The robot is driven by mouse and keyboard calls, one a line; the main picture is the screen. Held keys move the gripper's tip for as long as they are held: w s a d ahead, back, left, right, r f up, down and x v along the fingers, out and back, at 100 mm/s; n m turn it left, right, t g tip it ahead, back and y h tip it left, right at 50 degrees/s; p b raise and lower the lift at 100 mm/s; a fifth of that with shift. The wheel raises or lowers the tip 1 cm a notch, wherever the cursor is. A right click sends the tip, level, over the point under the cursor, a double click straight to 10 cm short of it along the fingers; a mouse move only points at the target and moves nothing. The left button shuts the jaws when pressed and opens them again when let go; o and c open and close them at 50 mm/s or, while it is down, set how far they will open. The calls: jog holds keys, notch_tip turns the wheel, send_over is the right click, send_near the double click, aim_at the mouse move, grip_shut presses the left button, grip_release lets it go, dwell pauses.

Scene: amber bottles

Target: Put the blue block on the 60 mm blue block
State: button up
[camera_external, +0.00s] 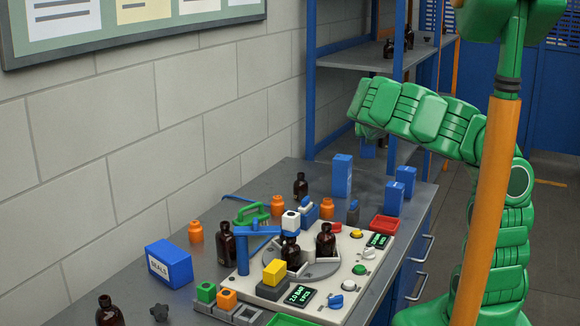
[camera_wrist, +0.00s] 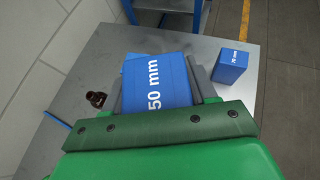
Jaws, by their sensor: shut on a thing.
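My gripper (camera_wrist: 158,90) is shut on a blue block marked "50 mm" (camera_wrist: 165,85) in the wrist view. In the external view the held block (camera_external: 368,149) hangs below my wrist, above the far part of the bench. A tall blue block (camera_external: 342,176) stands on the bench below and to the left of it. Two more blue blocks stand near the right edge, one nearer (camera_external: 392,199) and one farther (camera_external: 407,178). The wrist view shows a blue block (camera_wrist: 231,67) whose small label seems to read "70 mm". No 60 mm label is readable.
A brown bottle (camera_external: 300,187) stands left of the tall blue block. A red tray (camera_external: 384,229) and a control panel (camera_external: 345,270) with bottles lie nearer. A blue shelf frame (camera_external: 394,100) rises behind. The grey bench has bare room at its far end.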

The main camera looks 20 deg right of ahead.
jog(key=shift+s+a+r+n+t+y, duration=0.3)
jog(key=shift+s+r+n+y, duration=0.2)
jog(key=shift+s+n+y, duration=0.1)
jog(key=shift+s+d+n+y, duration=0.2)
jog(key=shift+s+n+y, duration=0.25)
jog(key=shift+n+y, duration=0.3)
jog(key=s+d+r+n+g+y, duration=0.1)
jog(key=s+d+n+g+y, duration=0.15)
jog(key=s+n+y, duration=0.4)
jog(key=s+d+r+n+g+y, duration=0.1)
jog(key=s+d+r+n+y, duration=0.2)
jog(key=s, duration=0.7)
send_over(391, 184)
jog(key=shift+f, duration=5.7)
jog(key=shift+w+f+n+y, duration=0.15)
jog(key=shift+f+n+y, duration=0.2)
jog(key=shift+f, duration=1.15)
jog(key=o, duration=1.2)
jog(key=shift+f, duration=0.1)
